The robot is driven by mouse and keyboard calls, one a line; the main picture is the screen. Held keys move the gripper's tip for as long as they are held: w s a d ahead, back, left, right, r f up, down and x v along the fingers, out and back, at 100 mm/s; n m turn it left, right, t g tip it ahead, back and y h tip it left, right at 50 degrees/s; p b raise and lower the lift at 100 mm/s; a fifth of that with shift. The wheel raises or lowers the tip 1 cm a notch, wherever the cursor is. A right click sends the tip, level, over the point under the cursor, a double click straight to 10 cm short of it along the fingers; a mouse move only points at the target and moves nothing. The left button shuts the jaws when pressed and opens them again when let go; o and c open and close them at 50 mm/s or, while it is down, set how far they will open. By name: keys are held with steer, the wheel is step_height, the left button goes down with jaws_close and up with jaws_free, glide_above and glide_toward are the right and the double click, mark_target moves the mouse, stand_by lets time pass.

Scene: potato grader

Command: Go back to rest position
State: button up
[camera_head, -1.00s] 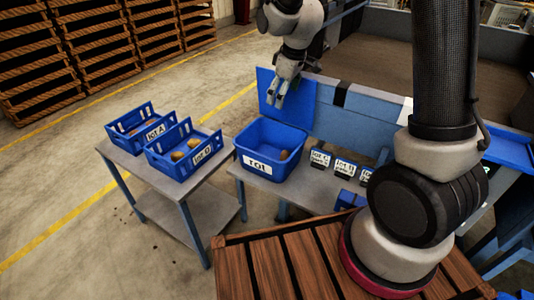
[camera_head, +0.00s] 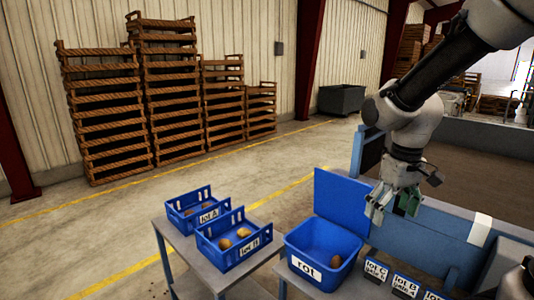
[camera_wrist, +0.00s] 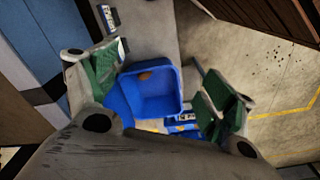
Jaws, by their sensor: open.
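My gripper (camera_head: 390,206) is open and empty, its fingers pointing down. In the head view it is above and to the right of the blue rot bin (camera_head: 318,279), apart from it. In the wrist view the green-padded fingers (camera_wrist: 155,92) are spread wide, with nothing between them but the bin (camera_wrist: 178,107) farther below. A potato (camera_head: 334,261) lies in the rot bin; it also shows in the wrist view (camera_wrist: 145,76). My arm is bent, coming from the upper right.
The lot A crate (camera_head: 181,222) and a second blue crate (camera_head: 235,259), both holding potatoes, stand on a grey table left of the bin. Lot cards (camera_head: 376,270) stand right of it. Stacked wooden crates (camera_head: 170,100) line the back wall. Open floor lies between.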

steer(key=s+d+r+m+t, duration=0.3)
steer(key=s+d+r, duration=0.3)
steer(key=s+r, duration=0.3)
steer(key=s+t, duration=0.1)
steer(key=s, duration=0.2)
steer(key=shift+s+d+r, duration=0.3)
steer(key=shift+d, duration=0.05)
